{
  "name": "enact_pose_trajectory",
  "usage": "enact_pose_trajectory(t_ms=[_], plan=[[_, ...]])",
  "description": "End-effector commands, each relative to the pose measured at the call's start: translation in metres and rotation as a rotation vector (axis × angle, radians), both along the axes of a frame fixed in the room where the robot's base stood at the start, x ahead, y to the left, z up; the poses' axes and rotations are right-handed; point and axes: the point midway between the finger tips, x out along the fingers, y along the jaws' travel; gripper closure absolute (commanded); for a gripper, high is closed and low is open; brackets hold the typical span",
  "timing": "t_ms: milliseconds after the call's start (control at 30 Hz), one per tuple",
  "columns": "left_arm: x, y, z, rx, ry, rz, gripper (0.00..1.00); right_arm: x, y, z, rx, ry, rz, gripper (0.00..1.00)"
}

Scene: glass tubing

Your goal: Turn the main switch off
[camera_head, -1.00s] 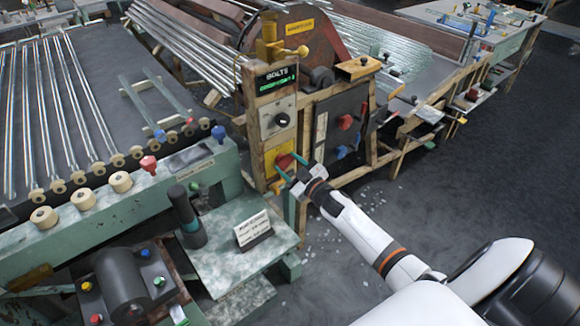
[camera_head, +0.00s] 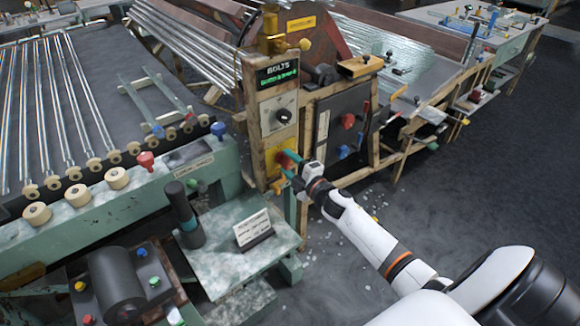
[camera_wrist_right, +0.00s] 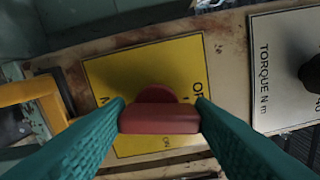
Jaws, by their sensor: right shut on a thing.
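The main switch is a red knob (camera_wrist_right: 160,120) on a yellow plate (camera_wrist_right: 191,62) with lettering, partly hidden by my fingers. In the right wrist view the knob's bar sits between the green fingertips of my right gripper (camera_wrist_right: 160,117), which is shut on it. In the head view the yellow plate (camera_head: 271,158) is low on the front of a wooden post, and my right gripper (camera_head: 289,164) reaches it from the right, one finger above the other. My left gripper is not in view.
Above the switch are a black dial (camera_head: 283,116) and a green-lit display (camera_head: 277,75). A dark panel (camera_head: 340,125) with red and blue knobs stands to the right. A mottled green shelf with a small sign (camera_head: 253,230) lies below left. Open floor (camera_head: 450,200) is to the right.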

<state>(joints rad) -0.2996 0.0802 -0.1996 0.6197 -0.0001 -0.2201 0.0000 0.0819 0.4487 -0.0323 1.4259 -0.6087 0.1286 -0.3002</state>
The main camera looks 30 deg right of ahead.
Motion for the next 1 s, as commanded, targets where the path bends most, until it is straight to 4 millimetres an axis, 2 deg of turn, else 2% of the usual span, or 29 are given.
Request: enact_pose_trajectory(t_ms=[400, 967, 1000], plan=[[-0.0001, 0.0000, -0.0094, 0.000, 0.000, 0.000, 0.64, -0.0005, 0.0011, -0.0025, -0.200, -0.014, 0.001, 0.74], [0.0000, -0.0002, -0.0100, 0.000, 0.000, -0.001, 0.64, -0.0006, 0.0014, -0.0023, -0.233, -0.016, 0.002, 0.74], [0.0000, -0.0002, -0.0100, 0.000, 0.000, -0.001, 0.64, -0.0006, 0.0014, -0.0023, -0.233, -0.016, 0.002, 0.49]])
